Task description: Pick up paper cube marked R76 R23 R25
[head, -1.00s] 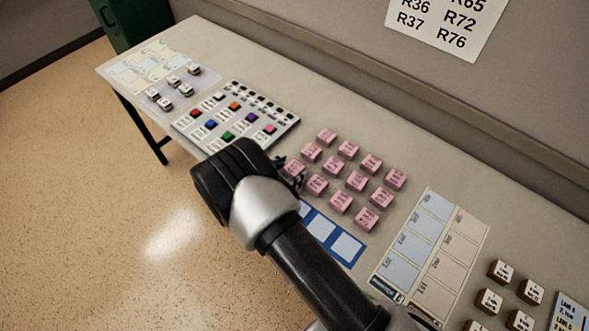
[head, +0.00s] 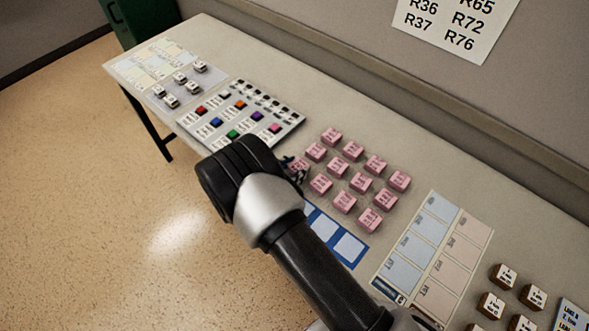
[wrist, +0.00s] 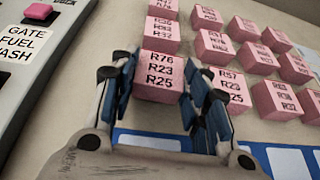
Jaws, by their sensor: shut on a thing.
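The pink paper cube marked R76 R23 R25 (wrist: 160,72) sits between the two fingers of my gripper (wrist: 158,100) in the wrist view. The fingers are shut on its left and right sides, and its labelled face is readable. In the head view my gripper (head: 297,170) is mostly hidden behind my arm, at the near left corner of the group of pink cubes. I cannot tell whether the held cube touches the table.
Several other pink cubes (head: 352,150) stand close behind and to the right; one marked R57 (wrist: 232,88) is beside the right finger. A button panel (head: 240,115) lies to the left. A blue-framed strip (head: 335,235) lies in front. Printed cards (head: 435,245) are farther right.

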